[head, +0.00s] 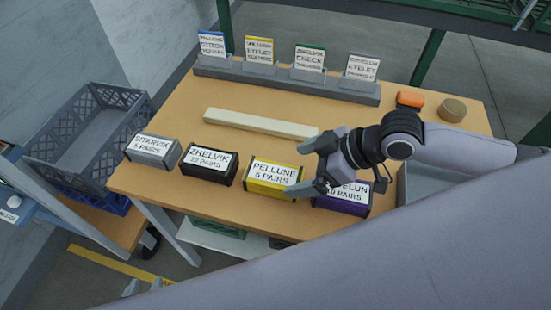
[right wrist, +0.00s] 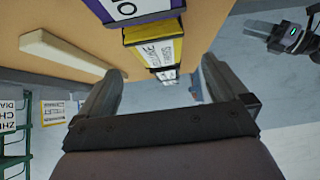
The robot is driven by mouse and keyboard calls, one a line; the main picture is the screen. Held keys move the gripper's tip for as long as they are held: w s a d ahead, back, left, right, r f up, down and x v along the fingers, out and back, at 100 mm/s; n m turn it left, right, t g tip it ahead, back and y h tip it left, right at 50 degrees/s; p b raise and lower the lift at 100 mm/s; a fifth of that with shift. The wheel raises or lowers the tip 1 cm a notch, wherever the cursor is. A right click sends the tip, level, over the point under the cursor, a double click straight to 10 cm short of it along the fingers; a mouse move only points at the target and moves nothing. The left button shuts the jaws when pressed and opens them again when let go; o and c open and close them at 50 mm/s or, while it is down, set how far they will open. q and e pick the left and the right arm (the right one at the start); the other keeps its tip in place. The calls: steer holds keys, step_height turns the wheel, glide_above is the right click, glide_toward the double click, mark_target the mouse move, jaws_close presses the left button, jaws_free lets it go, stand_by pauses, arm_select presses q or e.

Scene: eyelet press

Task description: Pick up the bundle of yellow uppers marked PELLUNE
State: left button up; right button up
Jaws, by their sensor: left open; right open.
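The yellow PELLUNE bundle (head: 270,177) lies on the wooden table near its front edge, its white label reading 5 PAIRS. My right gripper (head: 298,168) is open and empty, with its fingertips at the bundle's right side, one partly over its right end in the head view. In the right wrist view, the yellow bundle (right wrist: 150,36) shows beyond the open fingers of the gripper (right wrist: 162,66), not between them. The tips of what looks like my left gripper (head: 143,286) show low at the left, apart and far from the bundle; the rest is hidden.
A black ZHELVIK bundle (head: 209,164) stands left of the yellow one, a purple bundle (head: 341,203) close on its right, partly hidden by my gripper. A grey SITARVIK bundle (head: 151,151) is further left. A pale bar (head: 260,124) lies behind. A grey crate (head: 70,148) stands left.

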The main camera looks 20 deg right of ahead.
mark_target(278, 174)
steer(key=shift+w, duration=0.2)
steer(key=shift+w+f, duration=0.1)
steer(key=shift+f, duration=0.05)
steer(key=shift+x, duration=3.3)
steer(key=shift+a, duration=0.15)
steer(key=c, duration=1)
steer(key=shift+c, duration=1.2)
